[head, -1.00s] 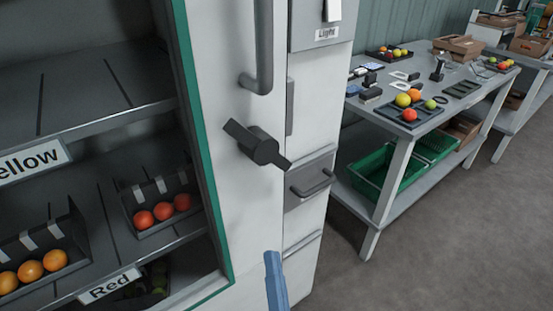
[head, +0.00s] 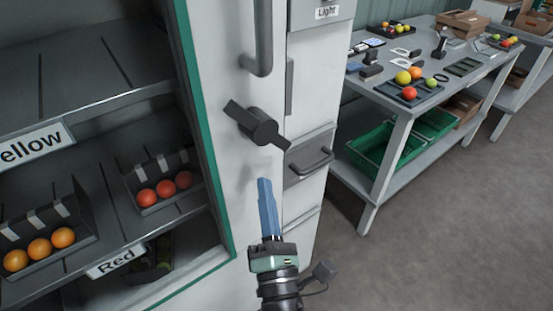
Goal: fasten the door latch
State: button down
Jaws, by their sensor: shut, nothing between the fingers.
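The door latch (head: 257,124) is a dark grey turning handle on the white door frame, below the long vertical grey handle (head: 262,40). Its bar lies tilted, with the upper end to the left and the lower end to the right. My gripper (head: 264,184) is in the head view below the latch, with its blue fingers pointing up and pressed together. It is shut and empty. A gap shows between the fingertips and the latch in the picture; I cannot tell the depth between them.
At left, shelves hold trays of red tomatoes (head: 166,189) and orange tomatoes (head: 39,248). A grey drawer (head: 308,160) with a handle is right of the latch. A workbench (head: 398,122) with green crates below stands further right. Floor between is clear.

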aim_at(288, 146)
jog(key=shift+w+d+r+p, duration=0.3)
jog(key=shift+w+r+p, duration=0.15)
jog(key=shift+w+r, duration=0.15)
jog(key=shift+w+d+r+p, duration=0.25)
jog(key=shift+w+r+p, duration=0.2)
jog(key=shift+w, duration=0.2)
jog(key=shift+w+d+r+p, duration=0.3)
jog(key=shift+w+r+p, duration=0.15)
jog(key=shift+w+r, duration=0.15)
jog(key=shift+w+d+f+n+y+b, duration=0.1)
jog(key=shift+w+d+n+y+b, duration=0.3)
jog(key=shift+n+b, duration=0.65)
jog(key=n+y+b, duration=0.1)
jog(key=n+b, duration=0.1)
jog(key=d+n+y+b, duration=0.1)
jog(key=n+y+b, duration=0.1)
jog(key=w+d+n+y+b, duration=0.1)
jog(key=n+b, duration=0.1)
jog(key=b, duration=0.1)
jog(key=shift+r+y, duration=0.25)
jog(key=shift+y, duration=0.15)
jog(key=r+n+y+b, duration=0.1)
jog(key=n, duration=0.1)
jog(key=n+y+b, duration=0.2)
jog(key=w+d+r+n+g+y+b, duration=0.1)
jog(key=n+b, duration=0.1)
jog(key=shift+r+n+y, duration=0.3)
jog(key=shift+r+n, duration=0.05)
jog(key=shift+w+d+r, duration=0.1)
jog(key=shift+r, duration=0.05)
